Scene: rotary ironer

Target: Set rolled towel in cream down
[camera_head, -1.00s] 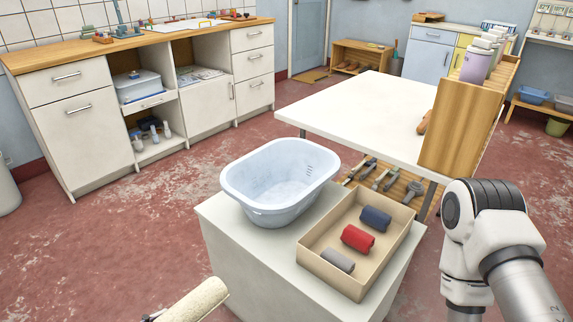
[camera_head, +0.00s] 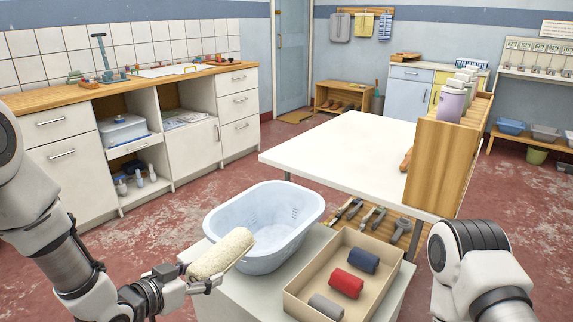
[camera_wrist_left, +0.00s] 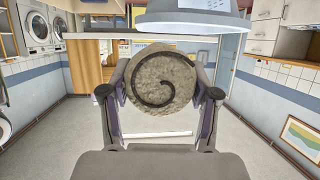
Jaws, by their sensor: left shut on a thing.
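The rolled cream towel (camera_head: 222,254) is in my left gripper (camera_head: 203,281), held tilted in front of the basin's left side. In the left wrist view, the fingers stand on both sides of the towel's round spiral end (camera_wrist_left: 155,76). A pale blue basin (camera_head: 265,218) stands on a white cabinet (camera_head: 236,297). In the head view, the towel overlaps the basin's near left edge; I cannot tell whether they touch. A cardboard box (camera_head: 373,288) right of the basin holds blue (camera_head: 364,260), red (camera_head: 347,283) and grey (camera_head: 326,306) rolls. My right gripper is out of view.
A white table (camera_head: 345,150) stands behind the basin and box, with a wooden rack (camera_head: 432,165) of bottles at its right end. Tools lie on a low shelf (camera_head: 375,222) under the table. A counter (camera_head: 130,80) runs along the left wall.

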